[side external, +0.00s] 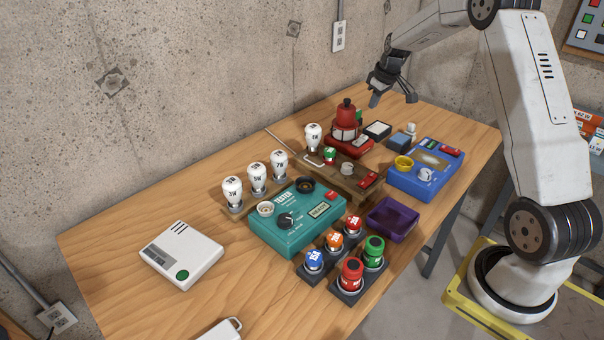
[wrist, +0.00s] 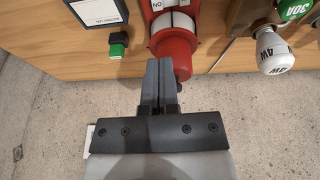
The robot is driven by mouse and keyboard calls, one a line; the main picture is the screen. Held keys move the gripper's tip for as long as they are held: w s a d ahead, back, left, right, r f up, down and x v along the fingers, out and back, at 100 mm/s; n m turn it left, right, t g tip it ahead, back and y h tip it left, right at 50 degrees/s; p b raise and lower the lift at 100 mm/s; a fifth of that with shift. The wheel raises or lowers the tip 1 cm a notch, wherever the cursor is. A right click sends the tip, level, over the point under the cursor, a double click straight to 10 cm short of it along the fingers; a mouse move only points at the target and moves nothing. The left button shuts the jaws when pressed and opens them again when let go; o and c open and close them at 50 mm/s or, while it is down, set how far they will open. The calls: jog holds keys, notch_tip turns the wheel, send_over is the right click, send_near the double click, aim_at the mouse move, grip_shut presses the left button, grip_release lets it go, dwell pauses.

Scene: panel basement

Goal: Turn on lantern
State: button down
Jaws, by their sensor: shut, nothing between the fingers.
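The red lantern (side external: 346,118) stands upright on a red base toward the back of the wooden table, with a pale band around its middle. In the wrist view the lantern (wrist: 178,42) is partly covered by my fingers. I cannot tell whether it is lit. My gripper (side external: 376,100) is above the table, behind and to the right of the lantern. In the wrist view my gripper (wrist: 159,63) is shut and empty, its fingertips overlapping the lantern's red end in the picture; contact is unclear. A small green switch (wrist: 117,47) on a black block is left of the lantern there.
A teal tester box (side external: 297,220), a blue box (side external: 425,172) and a purple tray (side external: 391,220) are on the table. White bulbs (side external: 257,177) and coloured fuses stand among them. A white box (side external: 182,255) is at the front left, with bare table around it.

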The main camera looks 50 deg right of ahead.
send_over(364, 136)
jog(key=f, duration=0.8)
jog(key=shift+s+a+f, duration=0.1)
jog(key=shift+s+a, duration=0.05)
jog(key=shift+s, duration=0.15)
jog(key=shift+d+f, duration=0.2)
jog(key=shift+f, duration=0.85)
jog(key=shift+d+f+y, duration=0.2)
jog(key=shift+f+y, duration=0.2)
jog(key=shift+f, duration=0.05)
jog(key=shift+a+r, duration=0.15)
jog(key=shift+a, duration=0.05)
jog(key=shift+a+r, duration=0.25)
jog(key=shift+a, duration=0.3)
